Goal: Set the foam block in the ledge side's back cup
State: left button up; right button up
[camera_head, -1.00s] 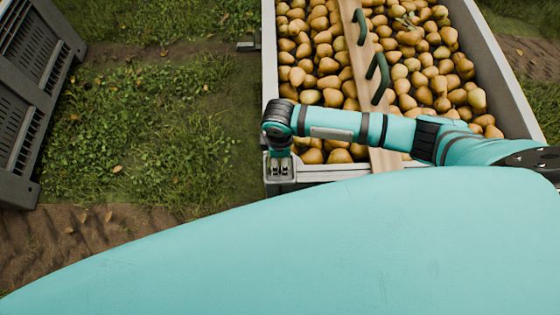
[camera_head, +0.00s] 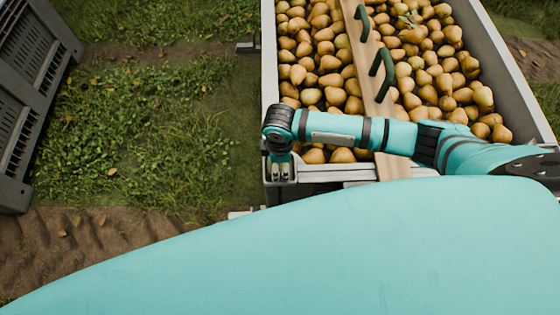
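My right gripper (camera_head: 280,177) points down at the near left corner of the pear bin, at the end of my teal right arm. Its fingertips are small and dark against the grey corner, so I cannot tell whether they are apart or hold something. I cannot make out a foam block in this view. I cannot make out any cups either; the gripper and wrist cover part of the bin's corner. My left gripper is out of view.
The grey bin (camera_head: 268,62) is full of pears (camera_head: 325,65). A wooden plank (camera_head: 366,60) with two dark green handles (camera_head: 381,72) lies across it. A dark slatted crate (camera_head: 55,45) stands at the left. Grass and bare soil lie between. My teal body hides the foreground.

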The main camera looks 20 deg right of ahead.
jog(key=o, duration=0.4)
jog(key=shift+c, duration=0.2)
notch_tip(320, 180, up, 13)
jog(key=p, duration=0.1)
jog(key=shift+f, duration=0.15)
dwell(0.5)
